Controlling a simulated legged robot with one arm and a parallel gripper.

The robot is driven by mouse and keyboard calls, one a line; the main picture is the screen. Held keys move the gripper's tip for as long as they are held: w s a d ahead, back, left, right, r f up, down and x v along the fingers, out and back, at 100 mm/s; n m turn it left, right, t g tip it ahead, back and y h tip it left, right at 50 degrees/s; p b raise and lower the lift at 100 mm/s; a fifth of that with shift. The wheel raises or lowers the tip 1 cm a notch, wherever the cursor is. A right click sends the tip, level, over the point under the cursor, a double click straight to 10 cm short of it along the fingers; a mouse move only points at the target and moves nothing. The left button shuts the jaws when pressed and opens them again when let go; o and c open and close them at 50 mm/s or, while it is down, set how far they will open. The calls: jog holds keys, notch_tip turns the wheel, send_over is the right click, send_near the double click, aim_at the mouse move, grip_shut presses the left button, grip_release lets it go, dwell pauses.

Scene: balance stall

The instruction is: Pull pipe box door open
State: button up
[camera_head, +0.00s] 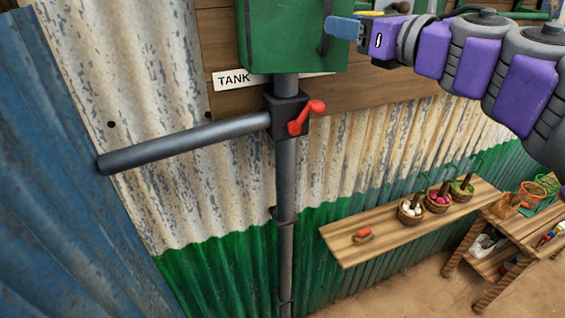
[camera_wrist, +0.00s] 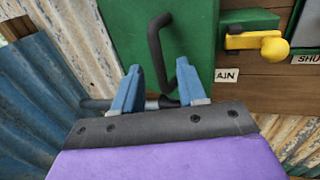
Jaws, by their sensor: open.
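The green pipe box (camera_head: 290,35) is fixed on the wall at the top of the head view, its upper part cut off. Its door faces me in the wrist view (camera_wrist: 190,30) and looks shut. A dark bent handle (camera_wrist: 154,45) stands out from the door; it also shows at the box's right side in the head view (camera_head: 325,38). My gripper (camera_wrist: 158,85) is open, its two blue fingers apart. In the wrist view the handle's lower part lies beyond and between the fingertips. I cannot tell whether they touch it.
A grey pipe (camera_head: 286,180) runs down from the box, with a red valve lever (camera_head: 305,118) and a side pipe (camera_head: 185,143). A yellow knob (camera_wrist: 274,52) is right of the box. A wooden shelf (camera_head: 365,225) with baskets stands lower right.

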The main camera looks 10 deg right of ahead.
jog(key=b+v, duration=0.3)
jog(key=v, duration=1.1)
jog(key=w+d+r+m+t+h+b, duration=0.35)
jog(key=r+m+t+h, duration=0.45)
jog(key=m, duration=0.5)
jog(key=w+d+f+m+g+h+b, duration=0.35)
jog(key=f+m+g+h, duration=0.35)
jog(key=m, duration=0.9)
jog(key=w+a+f+m+g+y, duration=0.1)
jog(key=a+f+m+y, duration=0.15)
jog(key=f, duration=0.45)
jog(key=w+a+f+m+g+y, duration=0.1)
jog(key=w+a+f+m+y, duration=0.15)
jog(key=f, duration=0.35)
jog(key=s+a+f+g+y+b, duration=0.2)
jog(key=s+a+f+g+y, duration=0.1)
jog(key=a+f, duration=0.6)
jog(key=s+a+f+m+g+y+b, duration=0.1)
jog(key=s+a+f+g+y, duration=0.3)
jog(key=a+f, duration=0.5)
jog(key=shift+s+a+f+g+b, duration=0.25)
jog(key=shift+s+a+b, duration=0.35)
jog(key=shift+a, duration=1.45)
